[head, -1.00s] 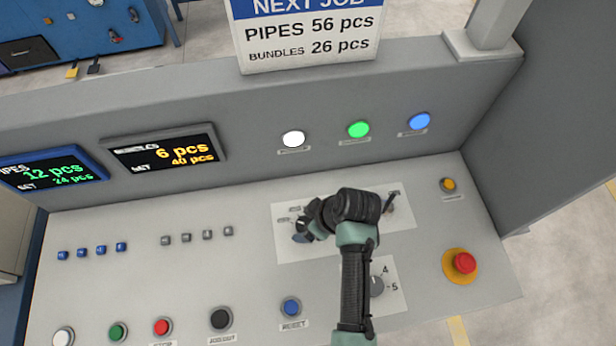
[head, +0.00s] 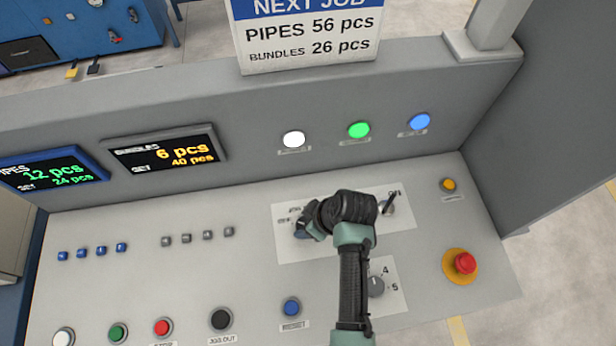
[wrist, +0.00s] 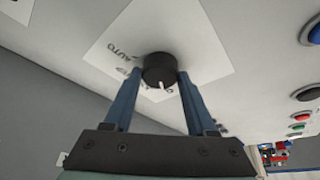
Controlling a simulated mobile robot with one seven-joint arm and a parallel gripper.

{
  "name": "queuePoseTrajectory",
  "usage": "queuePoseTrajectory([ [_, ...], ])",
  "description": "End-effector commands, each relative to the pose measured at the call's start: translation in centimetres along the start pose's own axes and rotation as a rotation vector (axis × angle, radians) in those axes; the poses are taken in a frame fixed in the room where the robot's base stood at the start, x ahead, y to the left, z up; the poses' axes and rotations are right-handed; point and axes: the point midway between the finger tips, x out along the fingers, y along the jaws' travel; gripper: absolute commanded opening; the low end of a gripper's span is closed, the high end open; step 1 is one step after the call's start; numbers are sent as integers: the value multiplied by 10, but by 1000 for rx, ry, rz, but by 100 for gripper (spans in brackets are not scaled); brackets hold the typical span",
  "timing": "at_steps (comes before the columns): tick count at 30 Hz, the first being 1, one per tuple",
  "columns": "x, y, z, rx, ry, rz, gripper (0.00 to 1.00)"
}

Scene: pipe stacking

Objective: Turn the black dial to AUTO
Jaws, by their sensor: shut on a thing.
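The black dial (wrist: 158,66) sits on a white label plate on the panel, seen in the wrist view. Its white pointer mark faces the lower edge of that view, away from the printed AUTO label (wrist: 123,49) at the upper left. My gripper (wrist: 160,78) has its two blue fingers on either side of the dial and is shut on it. In the head view my gripper (head: 303,229) is at the left part of the upper white plate (head: 290,250). There the dial is largely hidden by my gripper and wrist.
A small lever switch (head: 388,204) stands right of my wrist. A numbered grey knob (head: 376,286) lies beside my forearm. A red emergency button (head: 464,263) is at the right, and a blue button (head: 291,307) is below the gripper. The panel left of the plate is mostly flat.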

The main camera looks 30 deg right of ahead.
Motion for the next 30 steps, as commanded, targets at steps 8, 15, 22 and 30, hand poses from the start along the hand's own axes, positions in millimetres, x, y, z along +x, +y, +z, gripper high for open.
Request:
queuePoseTrajectory([
  [8, -1, -2, -1, 53, 1, 20, 1],
  [15, -2, -3, -2, 198, 0, 81, 1],
  [22, -2, -4, -2, 394, 1, 162, 1],
  [30, -1, -5, -4, 628, 1, 262, 1],
])
